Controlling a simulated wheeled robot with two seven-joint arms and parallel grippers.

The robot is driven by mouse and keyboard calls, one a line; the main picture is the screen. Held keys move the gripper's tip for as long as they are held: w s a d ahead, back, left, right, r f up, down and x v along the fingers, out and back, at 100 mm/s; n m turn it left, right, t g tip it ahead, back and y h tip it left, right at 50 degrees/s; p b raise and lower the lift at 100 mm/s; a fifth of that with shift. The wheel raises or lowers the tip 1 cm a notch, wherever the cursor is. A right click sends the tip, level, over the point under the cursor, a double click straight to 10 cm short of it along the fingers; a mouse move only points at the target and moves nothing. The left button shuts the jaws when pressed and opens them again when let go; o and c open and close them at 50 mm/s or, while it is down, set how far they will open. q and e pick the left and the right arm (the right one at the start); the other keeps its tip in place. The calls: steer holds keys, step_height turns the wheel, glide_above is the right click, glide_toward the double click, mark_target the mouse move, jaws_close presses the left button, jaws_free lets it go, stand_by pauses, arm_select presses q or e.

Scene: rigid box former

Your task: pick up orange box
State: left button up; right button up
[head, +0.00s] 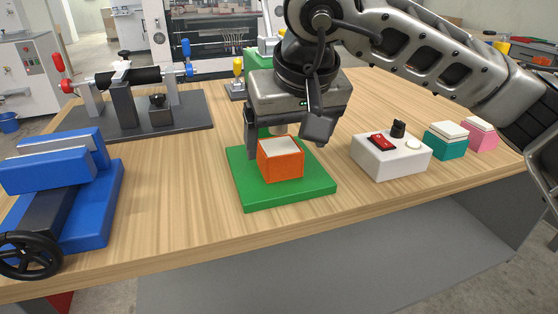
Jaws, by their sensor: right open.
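The orange box (281,165) has a pale top and sits on a green square base (290,194) near the table's front. My right gripper (285,146) is just above and behind the box, pointing down. Its jaws are apart, one finger at the left of the box and one at the right. I cannot tell whether either finger touches the box. The gripper hides part of the green base behind the box. My left gripper is not in view.
A white control box (391,157) with a red switch stands to the right, then a teal box (446,145) and a pink box (480,138). A blue vise (95,205) is at left, a roller fixture (125,105) behind it. Bare wooden tabletop (180,190) lies left of the green base.

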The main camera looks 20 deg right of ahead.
mark_target(285, 162)
steer(key=x, duration=0.7)
steer(key=shift+w+d+f, duration=0.2)
steer(key=shift+w+d, duration=0.1)
steer(key=shift+d, duration=0.05)
steer(key=shift+c, duration=0.3)
steer(key=shift+r, duration=0.1)
steer(key=c, duration=1.2)
steer(key=shift+o, duration=0.2)
